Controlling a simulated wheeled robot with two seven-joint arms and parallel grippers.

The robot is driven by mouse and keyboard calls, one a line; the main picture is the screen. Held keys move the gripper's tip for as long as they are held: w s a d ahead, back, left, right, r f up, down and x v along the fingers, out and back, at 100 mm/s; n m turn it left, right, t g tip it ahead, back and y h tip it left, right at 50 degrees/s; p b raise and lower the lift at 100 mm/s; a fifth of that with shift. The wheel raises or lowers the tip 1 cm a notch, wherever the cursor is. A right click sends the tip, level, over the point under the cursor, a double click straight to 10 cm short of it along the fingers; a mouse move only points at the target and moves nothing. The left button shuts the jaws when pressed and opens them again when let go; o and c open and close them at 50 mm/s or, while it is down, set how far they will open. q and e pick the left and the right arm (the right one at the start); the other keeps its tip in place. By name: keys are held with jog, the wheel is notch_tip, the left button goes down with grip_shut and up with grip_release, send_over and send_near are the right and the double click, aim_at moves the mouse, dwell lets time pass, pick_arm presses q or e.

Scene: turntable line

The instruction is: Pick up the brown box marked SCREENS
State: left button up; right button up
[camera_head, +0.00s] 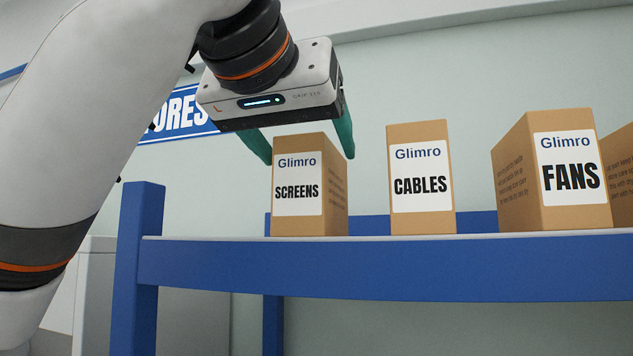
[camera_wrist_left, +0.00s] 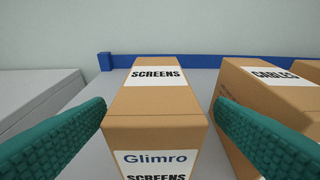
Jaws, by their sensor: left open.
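The brown box marked SCREENS (camera_head: 334,190) stands upright on the blue-edged shelf, at the left of the row. Its white label faces me, and a second SCREENS label shows on its top in the left wrist view (camera_wrist_left: 155,103). My left gripper (camera_head: 309,158) is above the box, pointing down, with green fingers open. In the left wrist view the fingers (camera_wrist_left: 158,112) lie on either side of the box, with gaps between them and its sides. The box's lower part is cut off in that view. My right gripper is not in view.
The CABLES box (camera_head: 420,223) stands close to the right, and the right finger is near it in the left wrist view. The FANS box (camera_head: 575,215) and another brown box (camera_head: 622,180) stand farther right. The blue shelf edge (camera_head: 400,268) runs along the front.

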pick_arm(q)
jog(key=p+x, duration=0.1)
jog(key=x, duration=0.1)
jog(key=p+x, duration=0.1)
jog(key=x, duration=0.1)
jog(key=shift+w+a+p, duration=0.2)
jog(key=shift+p, duration=0.2)
jog(key=shift+w+d+f, duration=0.1)
jog(key=shift+w+f, duration=0.1)
jog(key=shift+s+r, duration=0.1)
jog(key=shift+s, duration=0.1)
jog(key=c, duration=1.3)
